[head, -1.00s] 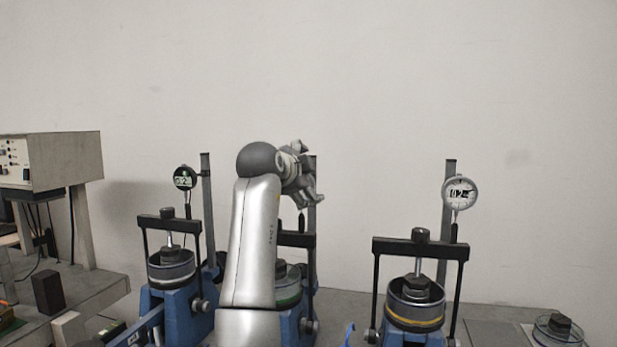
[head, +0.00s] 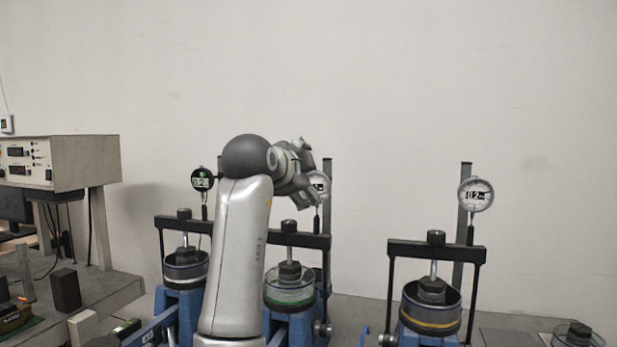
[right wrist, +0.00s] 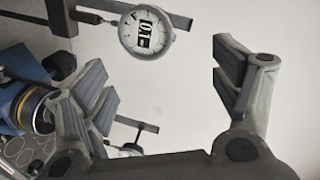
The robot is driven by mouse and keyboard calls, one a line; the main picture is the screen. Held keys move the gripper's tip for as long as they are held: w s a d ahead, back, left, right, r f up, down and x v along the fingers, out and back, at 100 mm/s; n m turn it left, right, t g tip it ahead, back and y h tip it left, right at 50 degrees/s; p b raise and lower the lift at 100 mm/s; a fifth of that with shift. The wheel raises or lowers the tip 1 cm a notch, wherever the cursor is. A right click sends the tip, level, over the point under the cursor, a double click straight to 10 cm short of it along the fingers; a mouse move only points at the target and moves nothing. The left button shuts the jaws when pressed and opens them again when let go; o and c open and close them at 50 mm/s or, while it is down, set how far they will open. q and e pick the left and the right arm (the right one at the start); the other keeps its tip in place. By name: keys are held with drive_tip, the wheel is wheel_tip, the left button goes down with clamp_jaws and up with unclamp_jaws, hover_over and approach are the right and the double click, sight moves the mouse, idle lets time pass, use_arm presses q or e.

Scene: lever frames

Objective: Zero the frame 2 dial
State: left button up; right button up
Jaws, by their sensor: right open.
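Three blue lever frames stand in a row in the head view. The middle one (head: 290,324), which I take as frame 2, has a cell with a green ring. Its round white dial (head: 322,184) is partly covered by my right gripper (head: 308,196). In the right wrist view this dial (right wrist: 146,30) appears large and turned sideways, with a dark number window whose digits I cannot read surely. It lies beyond the gap between the open, empty fingers of my right gripper (right wrist: 160,78), apart from them. My left gripper is not in view.
An instrument box (head: 70,161) stands on the bench at left. The wall above the frames is bare.

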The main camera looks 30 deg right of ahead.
drive_tip(key=s+a, duration=0.1)
drive_tip(key=s+a+b, duration=0.1)
drive_tip(key=s+a, duration=0.1)
drive_tip(key=shift+s+a+f, duration=0.1)
drive_tip(key=shift+a, duration=0.2)
idle(0.3)
idle(0.4)
drive_tip(key=shift+f, duration=0.1)
